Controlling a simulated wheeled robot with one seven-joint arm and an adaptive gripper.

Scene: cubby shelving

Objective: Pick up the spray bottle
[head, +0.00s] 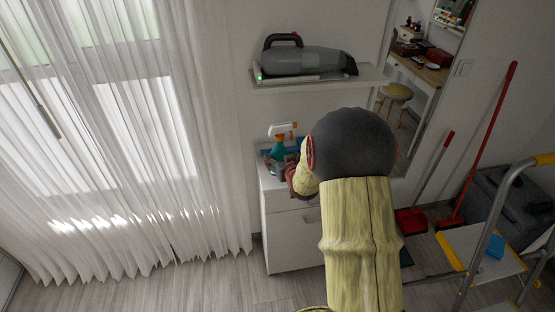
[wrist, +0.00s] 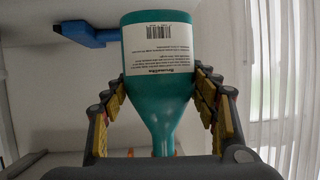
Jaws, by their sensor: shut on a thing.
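The spray bottle (head: 280,147) is teal with a white and orange spray head, and it stands out at the cabinet top in the head view. In the wrist view the bottle (wrist: 157,65) appears upside down, with a white printed label and its narrow neck towards the palm. My gripper (wrist: 160,82) is shut on the bottle body, with a yellow-padded finger on each side.
The white cabinet (head: 294,243) is under the bottle. A blue object (wrist: 88,35) is close beside the bottle. A shelf (head: 322,84) holding a grey handheld vacuum (head: 308,61) is above. Curtains (head: 120,150) hang at left; a stepladder (head: 480,245) stands at right.

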